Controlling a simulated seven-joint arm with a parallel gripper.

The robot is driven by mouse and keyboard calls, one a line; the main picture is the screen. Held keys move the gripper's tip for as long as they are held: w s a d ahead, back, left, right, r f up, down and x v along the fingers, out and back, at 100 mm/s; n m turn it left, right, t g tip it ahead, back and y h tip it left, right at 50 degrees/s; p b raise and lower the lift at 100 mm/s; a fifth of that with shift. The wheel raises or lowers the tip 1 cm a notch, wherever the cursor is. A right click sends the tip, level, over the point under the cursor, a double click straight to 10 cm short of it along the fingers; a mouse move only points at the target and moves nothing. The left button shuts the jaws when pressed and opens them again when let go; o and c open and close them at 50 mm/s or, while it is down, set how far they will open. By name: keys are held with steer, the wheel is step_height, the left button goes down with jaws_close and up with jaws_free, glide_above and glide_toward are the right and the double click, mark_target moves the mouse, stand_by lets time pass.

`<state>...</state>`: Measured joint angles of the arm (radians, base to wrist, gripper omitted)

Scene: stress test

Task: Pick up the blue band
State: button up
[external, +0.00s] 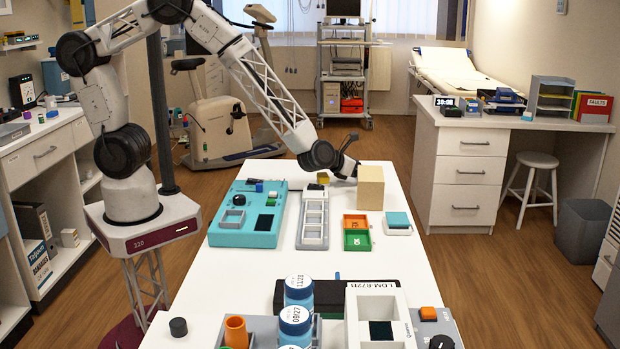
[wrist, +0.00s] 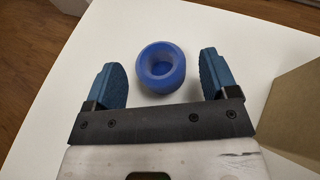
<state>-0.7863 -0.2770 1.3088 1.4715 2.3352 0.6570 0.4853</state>
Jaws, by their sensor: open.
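The blue band (wrist: 161,67) is a thick, round blue ring with a dark hollow centre, lying on the white table. In the wrist view it sits between the two blue-padded fingers of my gripper (wrist: 162,60), with a gap on each side. My gripper is open and holds nothing. In the external view my gripper (external: 347,163) is low at the far end of the table, just behind and left of the wooden block. I cannot make out the blue band in the external view.
The wooden block (external: 370,188) stands close to my gripper and fills the right edge of the wrist view (wrist: 297,115). A grey tray (external: 313,242), a teal box (external: 232,239) and orange and green bins (external: 356,240) lie nearer. The table's far edge is close.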

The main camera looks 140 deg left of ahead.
steer(key=shift+x, duration=1.1)
steer(key=shift+r, duration=0.1)
steer(key=shift+c, duration=0.5)
steer(key=c, duration=0.9)
steer(key=shift+r, duration=5.05)
